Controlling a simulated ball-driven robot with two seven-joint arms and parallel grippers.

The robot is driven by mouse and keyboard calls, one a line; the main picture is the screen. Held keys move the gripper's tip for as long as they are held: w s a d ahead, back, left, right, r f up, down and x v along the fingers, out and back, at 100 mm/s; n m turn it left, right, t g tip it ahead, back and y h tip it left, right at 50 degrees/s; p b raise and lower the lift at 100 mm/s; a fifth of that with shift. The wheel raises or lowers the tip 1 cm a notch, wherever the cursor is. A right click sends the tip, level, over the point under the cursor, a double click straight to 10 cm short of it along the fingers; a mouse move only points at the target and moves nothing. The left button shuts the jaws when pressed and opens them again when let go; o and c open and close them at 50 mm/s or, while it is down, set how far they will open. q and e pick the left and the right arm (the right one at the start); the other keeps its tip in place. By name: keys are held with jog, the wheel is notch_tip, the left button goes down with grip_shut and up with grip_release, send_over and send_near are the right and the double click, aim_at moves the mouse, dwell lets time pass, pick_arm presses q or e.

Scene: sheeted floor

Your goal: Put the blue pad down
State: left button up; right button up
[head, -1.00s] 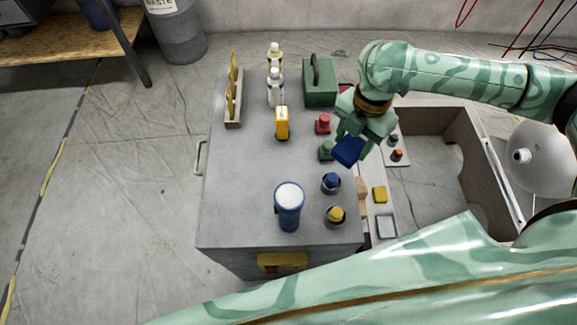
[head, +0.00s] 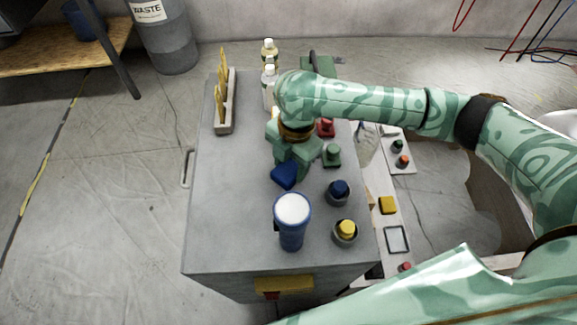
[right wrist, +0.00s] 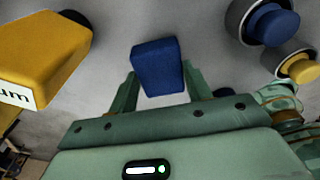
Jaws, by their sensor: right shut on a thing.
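The blue pad (head: 285,176) is held in my right gripper (head: 289,160), over the middle of the grey cabinet top (head: 235,205). In the right wrist view the blue pad (right wrist: 158,66) sits between the two green fingers of the gripper (right wrist: 160,82), which are shut on its sides. Grey surface lies behind the pad; I cannot tell whether the pad touches it. My left gripper is not in view.
A blue cylinder with a white top (head: 292,215) stands just in front of the pad. Blue (head: 339,191) and yellow (head: 346,230) knobs in cups stand to the right. A yellow labelled device (right wrist: 45,55) shows in the wrist view.

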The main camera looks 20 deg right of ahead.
aim_at(295, 163)
jog(key=shift+f, duration=0.85)
jog(key=shift+r, duration=0.3)
jog(key=shift+c, duration=0.3)
jog(key=o, duration=0.9)
jog(key=shift+f, duration=0.15)
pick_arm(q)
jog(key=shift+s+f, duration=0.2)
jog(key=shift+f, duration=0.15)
pick_arm(e)
jog(key=shift+o, duration=0.2)
jog(key=shift+r, duration=0.25)
pick_arm(q)
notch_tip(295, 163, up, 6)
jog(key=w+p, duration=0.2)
jog(key=p, duration=0.4)
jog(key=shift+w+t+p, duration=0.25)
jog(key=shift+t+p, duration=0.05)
jog(key=shift+p, duration=0.1)
pick_arm(e)
notch_tip(295, 163, up, 12)
jog(key=d, duration=0.1)
jog(key=shift+w+d+f, duration=0.15)
jog(key=shift+w+d, duration=0.05)
jog(key=shift+w, duration=0.15)
